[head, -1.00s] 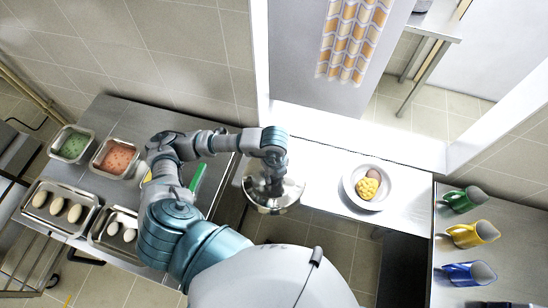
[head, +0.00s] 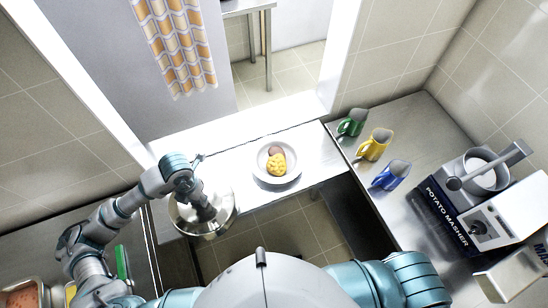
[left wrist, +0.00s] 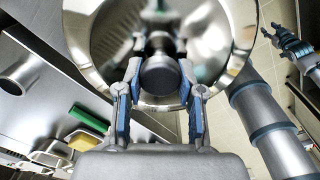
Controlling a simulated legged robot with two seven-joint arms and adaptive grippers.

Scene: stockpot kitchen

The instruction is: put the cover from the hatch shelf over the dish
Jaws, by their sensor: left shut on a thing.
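The cover (head: 226,205) is a shiny round metal lid. My left gripper (head: 204,210) is shut on its knob from above and holds it at the left end of the hatch shelf (head: 235,165), partly past the shelf's front edge. In the left wrist view the two fingers (left wrist: 160,80) close around the dark knob, and the cover (left wrist: 218,40) spreads beyond them. The dish (head: 262,172) is a pale round plate with yellow and brown food, uncovered on the shelf, right of the cover and apart from it. My right gripper seems to show small in the left wrist view (left wrist: 288,42); its jaws are unclear.
Green (head: 352,122), yellow (head: 374,145) and blue (head: 391,174) jugs stand on the right counter, beside a potato masher box (head: 445,215). A patterned cloth (head: 175,45) hangs in the hatch opening. Bare shelf lies between cover and dish.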

